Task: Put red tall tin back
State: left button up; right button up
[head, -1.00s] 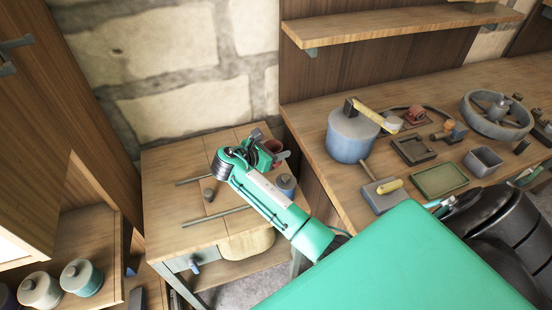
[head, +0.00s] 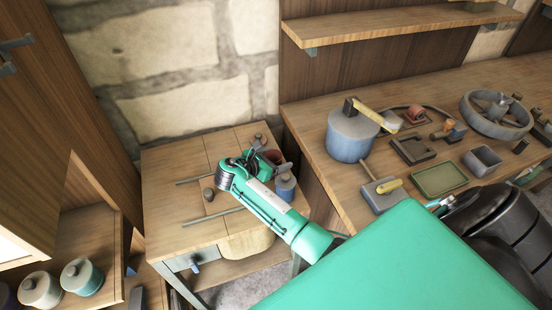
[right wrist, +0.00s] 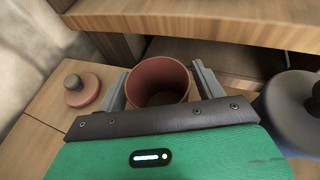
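The red tall tin (right wrist: 158,82) is open at the top and sits between the two fingers of my right gripper (right wrist: 160,70) in the right wrist view. The fingers lie close along both sides of it. In the head view my right gripper (head: 273,153) is over the small wooden table, with the tin (head: 273,157) partly hidden by it. I cannot tell whether the tin's base touches the table. A red lid with a dark knob (right wrist: 82,90) lies apart, left of the tin. My left gripper is not in view.
A blue-grey tin (head: 285,187) stands close beside my right gripper. Thin rods and a dark knob (head: 208,195) lie on the small table (head: 170,165). The workbench (head: 310,100) on the right holds a large blue pot (head: 350,137), trays and a wheel.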

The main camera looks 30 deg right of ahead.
jog(key=shift+r, duration=0.1)
jog(key=b+v, duration=0.1)
jog(key=v, duration=1.1)
jog(key=shift+r, duration=0.1)
